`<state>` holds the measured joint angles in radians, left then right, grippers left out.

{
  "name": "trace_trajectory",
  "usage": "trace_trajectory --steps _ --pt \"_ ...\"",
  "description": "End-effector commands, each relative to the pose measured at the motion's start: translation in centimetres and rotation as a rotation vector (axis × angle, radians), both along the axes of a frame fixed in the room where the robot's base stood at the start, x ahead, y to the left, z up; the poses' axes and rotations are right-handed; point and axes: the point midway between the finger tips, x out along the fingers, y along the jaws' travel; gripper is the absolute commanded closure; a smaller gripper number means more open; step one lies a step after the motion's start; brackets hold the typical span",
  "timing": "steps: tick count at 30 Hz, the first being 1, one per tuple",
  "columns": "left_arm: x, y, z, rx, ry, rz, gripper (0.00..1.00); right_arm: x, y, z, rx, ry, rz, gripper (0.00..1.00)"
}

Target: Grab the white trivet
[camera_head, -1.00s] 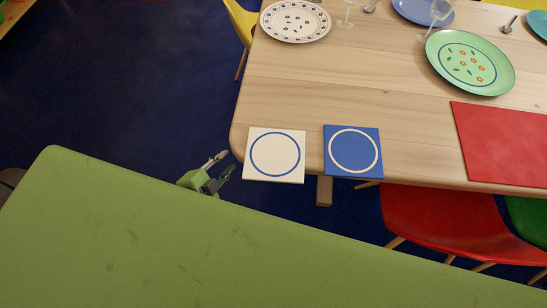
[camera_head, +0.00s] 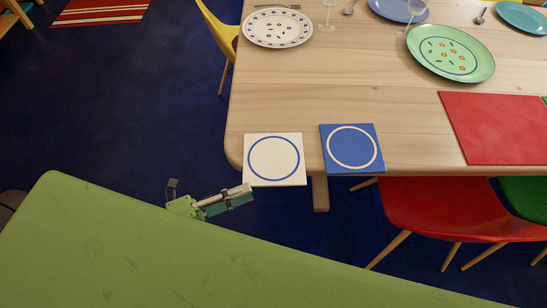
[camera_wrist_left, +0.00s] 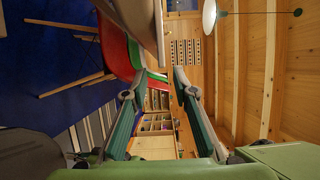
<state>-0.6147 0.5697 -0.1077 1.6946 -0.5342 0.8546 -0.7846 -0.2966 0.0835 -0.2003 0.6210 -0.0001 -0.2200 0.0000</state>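The white trivet (camera_head: 274,178), a square tile with a blue ring, lies flat on the wooden table at its near left corner and sticks out slightly past the front edge. My left gripper (camera_head: 247,193) is just off the table's edge, by the trivet's near left corner. Its fingertips look very close to that corner in the picture; I cannot tell if they touch. The left wrist view shows its two fingers (camera_wrist_left: 158,78) apart with nothing held between them. My right gripper is not in view.
A blue trivet (camera_head: 328,165) lies right of the white one. The table (camera_head: 320,90) also holds a red placemat (camera_head: 500,128), plates and glasses. A red chair (camera_head: 440,210) stands at the near side and a yellow chair (camera_head: 218,32) at the left end.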

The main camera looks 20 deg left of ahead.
Motion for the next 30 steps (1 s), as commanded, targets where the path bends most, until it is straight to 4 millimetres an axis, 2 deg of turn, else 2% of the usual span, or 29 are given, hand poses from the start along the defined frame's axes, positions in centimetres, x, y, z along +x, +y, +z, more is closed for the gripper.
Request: trace_trajectory --steps 3,9,14,24,30 --pt "1.8 -2.0 0.1 -0.004 -0.003 0.001 0.74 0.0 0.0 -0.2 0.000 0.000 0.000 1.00" --pt "3.7 -4.2 0.1 -0.004 0.000 0.002 0.74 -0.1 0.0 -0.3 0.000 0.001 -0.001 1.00" --pt "4.3 -5.0 0.1 -0.003 0.001 0.003 0.74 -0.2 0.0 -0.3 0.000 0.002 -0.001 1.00" --pt "7.1 -8.4 0.4 -0.003 0.001 0.003 0.74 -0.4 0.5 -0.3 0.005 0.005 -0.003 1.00" --pt "7.3 -8.7 0.4 -0.003 0.003 0.003 0.74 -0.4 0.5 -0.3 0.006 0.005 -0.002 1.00"
